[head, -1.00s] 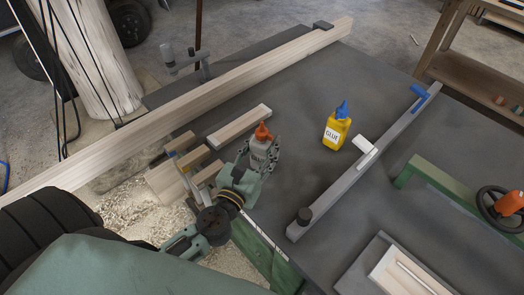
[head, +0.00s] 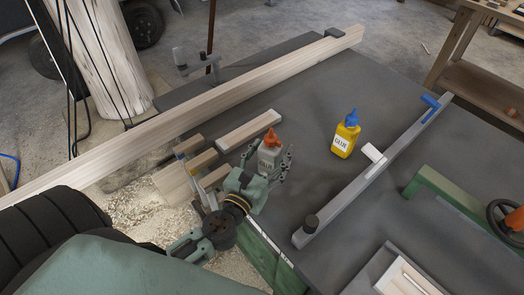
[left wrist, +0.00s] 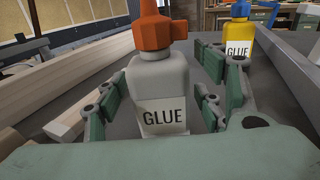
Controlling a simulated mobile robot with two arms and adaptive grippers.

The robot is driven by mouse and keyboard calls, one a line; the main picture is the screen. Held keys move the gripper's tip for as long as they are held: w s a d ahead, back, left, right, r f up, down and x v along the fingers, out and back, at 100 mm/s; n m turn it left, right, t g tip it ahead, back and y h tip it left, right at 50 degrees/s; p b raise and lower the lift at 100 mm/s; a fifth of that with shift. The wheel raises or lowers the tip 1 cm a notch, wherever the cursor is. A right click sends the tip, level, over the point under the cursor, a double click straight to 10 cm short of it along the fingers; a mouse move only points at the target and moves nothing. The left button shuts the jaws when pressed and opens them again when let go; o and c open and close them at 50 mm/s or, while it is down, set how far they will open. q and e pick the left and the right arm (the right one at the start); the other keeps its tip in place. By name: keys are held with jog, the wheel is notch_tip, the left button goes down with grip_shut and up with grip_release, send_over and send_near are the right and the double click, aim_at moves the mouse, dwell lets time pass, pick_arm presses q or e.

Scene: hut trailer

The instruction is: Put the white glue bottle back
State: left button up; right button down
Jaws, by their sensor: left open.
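The white glue bottle (head: 268,158), with an orange cap and a GLUE label, stands upright on the dark table top near its left edge. My left gripper (head: 266,164) is open, with one finger on each side of the bottle. In the left wrist view the bottle (left wrist: 160,90) fills the middle between the green fingers, with a gap visible at the right finger. The bottle's lower part is hidden there by the gripper's body. My right gripper is not in view.
A yellow glue bottle (head: 345,136) with a blue cap stands to the right. Wood blocks (head: 249,130) and a long beam (head: 215,90) lie behind and left. The table between the two bottles is clear.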

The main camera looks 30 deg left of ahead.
pick_arm(q)
jog(key=s+b, duration=0.1)
jog(key=s, duration=0.2)
jog(key=s+b, duration=0.2)
jog(key=s, duration=0.2)
jog(key=s+b, duration=0.1)
jog(key=s, duration=0.2)
jog(key=shift+s+d+f, duration=0.2)
jog(key=shift+s+d, duration=0.1)
jog(key=shift+s, duration=0.1)
jog(key=shift+s+r+b, duration=0.25)
jog(key=shift+s+b, duration=0.15)
jog(key=shift+s, duration=0.2)
